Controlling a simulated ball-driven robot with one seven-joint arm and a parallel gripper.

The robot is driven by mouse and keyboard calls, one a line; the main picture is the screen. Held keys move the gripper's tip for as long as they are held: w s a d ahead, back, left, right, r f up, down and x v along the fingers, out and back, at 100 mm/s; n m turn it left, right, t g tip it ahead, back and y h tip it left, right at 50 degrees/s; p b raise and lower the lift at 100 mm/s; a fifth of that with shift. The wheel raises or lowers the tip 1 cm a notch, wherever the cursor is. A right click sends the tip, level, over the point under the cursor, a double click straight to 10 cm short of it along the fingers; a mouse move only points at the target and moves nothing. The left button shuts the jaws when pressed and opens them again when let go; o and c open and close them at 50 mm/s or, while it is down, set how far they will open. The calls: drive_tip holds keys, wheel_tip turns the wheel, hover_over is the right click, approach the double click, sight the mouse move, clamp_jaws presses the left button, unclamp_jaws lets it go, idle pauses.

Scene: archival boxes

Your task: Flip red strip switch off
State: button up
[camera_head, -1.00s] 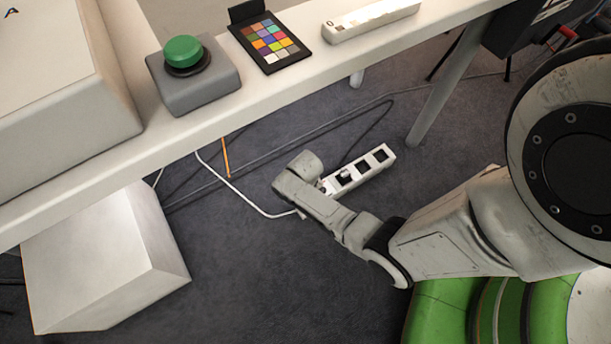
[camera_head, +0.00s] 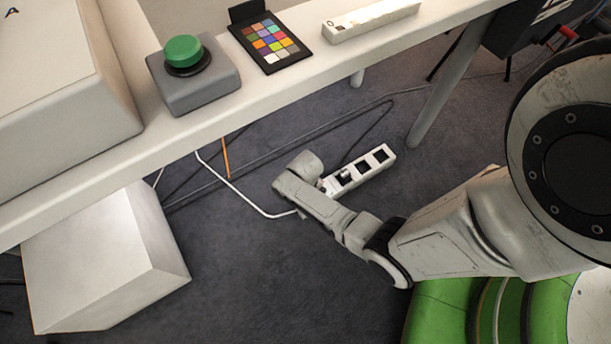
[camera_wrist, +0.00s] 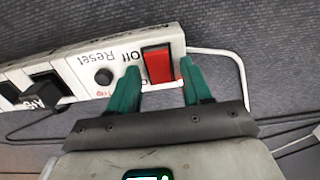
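The white power strip (camera_head: 362,172) lies on the dark carpet below the table, its left end hidden behind my arm in the head view. In the wrist view, the strip (camera_wrist: 85,72) shows a red rocker switch (camera_wrist: 158,64) near its right end, beside "Off" and "Reset" lettering and a round black button (camera_wrist: 103,77). My gripper (camera_wrist: 161,77) has two green fingers spread apart, one tip to each side of the red switch, with nothing held between them. I cannot tell whether either tip touches the strip. The fingers are hidden in the head view.
A black plug (camera_wrist: 47,90) sits in a socket of the strip. A white cable (camera_head: 240,193) runs from its switch end. Above stands the table (camera_head: 290,85) with a green button (camera_head: 183,51) and colour chart (camera_head: 270,42). A white box (camera_head: 95,260) stands at left.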

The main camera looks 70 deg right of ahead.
wheel_tip(320, 180, up, 11)
drive_tip(key=p, duration=0.6)
drive_tip(key=shift+f+p, duration=0.15)
drive_tip(key=shift+p, duration=0.25)
